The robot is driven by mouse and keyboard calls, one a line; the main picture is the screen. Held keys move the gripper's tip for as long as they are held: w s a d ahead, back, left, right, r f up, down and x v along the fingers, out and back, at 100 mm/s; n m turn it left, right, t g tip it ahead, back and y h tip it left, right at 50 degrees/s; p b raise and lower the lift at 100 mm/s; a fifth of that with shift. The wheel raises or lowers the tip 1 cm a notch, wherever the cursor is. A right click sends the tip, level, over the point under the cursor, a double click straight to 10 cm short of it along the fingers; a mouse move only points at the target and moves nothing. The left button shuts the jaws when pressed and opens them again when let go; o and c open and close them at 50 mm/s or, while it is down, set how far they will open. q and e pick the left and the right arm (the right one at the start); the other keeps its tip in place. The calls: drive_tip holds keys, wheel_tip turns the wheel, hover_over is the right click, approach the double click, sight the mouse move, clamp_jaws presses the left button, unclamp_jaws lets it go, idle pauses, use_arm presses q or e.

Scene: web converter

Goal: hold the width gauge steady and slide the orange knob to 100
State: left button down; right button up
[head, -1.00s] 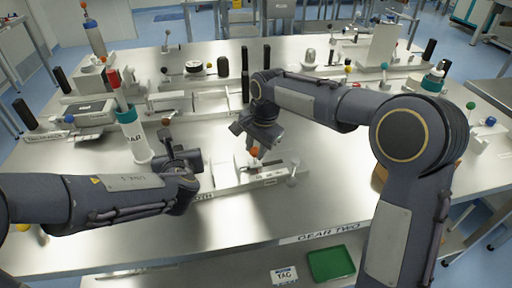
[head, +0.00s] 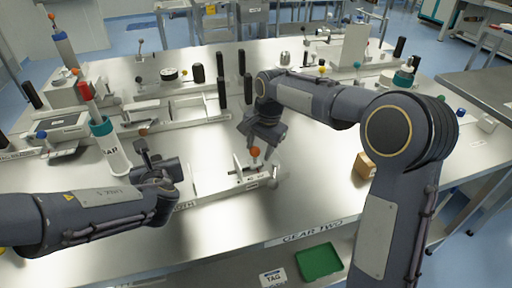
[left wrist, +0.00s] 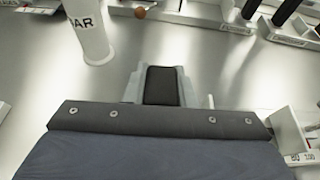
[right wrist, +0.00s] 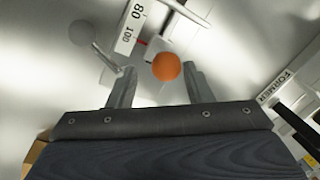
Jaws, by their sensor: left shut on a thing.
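The width gauge (head: 225,195) is a pale rail lying on the table at the centre of the head view. Its orange knob (head: 254,151) stands near its right end. My left gripper (left wrist: 160,74) is shut on a black handle (left wrist: 160,88) at the gauge's left end. My right gripper (right wrist: 160,76) is open, with the orange knob (right wrist: 166,67) showing between its fingertips and a small gap on each side. In the right wrist view, a red pointer (right wrist: 141,43) lies beside the scale (right wrist: 130,30), close to the 100 mark.
A white cylinder with a teal band (head: 108,147) stands left of my left gripper. Other gauges with black handles (head: 222,92) lie behind. A wooden block (head: 366,166) sits right of the gauge. A green tray (head: 319,262) is below the table's front edge.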

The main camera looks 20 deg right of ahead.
use_arm(q)
drive_tip(key=shift+s+a+f, duration=0.1)
drive_tip(key=shift+s+f, duration=0.1)
drive_tip(key=shift+f, duration=0.45)
use_arm(e)
drive_tip(key=shift+a, duration=0.2)
drive_tip(key=shift+r, duration=0.4)
drive_tip(key=r, duration=0.3)
drive_tip(key=s+d+r, duration=0.1)
drive_tip(key=r, duration=0.3)
drive_tip(key=s+r, duration=0.1)
drive_tip(key=r, duration=0.3)
drive_tip(key=shift+d, duration=0.25)
use_arm(q)
drive_tip(key=shift+w+r, duration=0.1)
drive_tip(key=shift+r, duration=0.25)
drive_tip(key=c, duration=1.3)
unclamp_jaws()
drive_tip(key=shift+c, duration=0.2)
drive_tip(key=shift+o, duration=1.1)
drive_tip(key=shift+r, duration=0.25)
use_arm(e)
drive_tip(key=shift+w, duration=0.1)
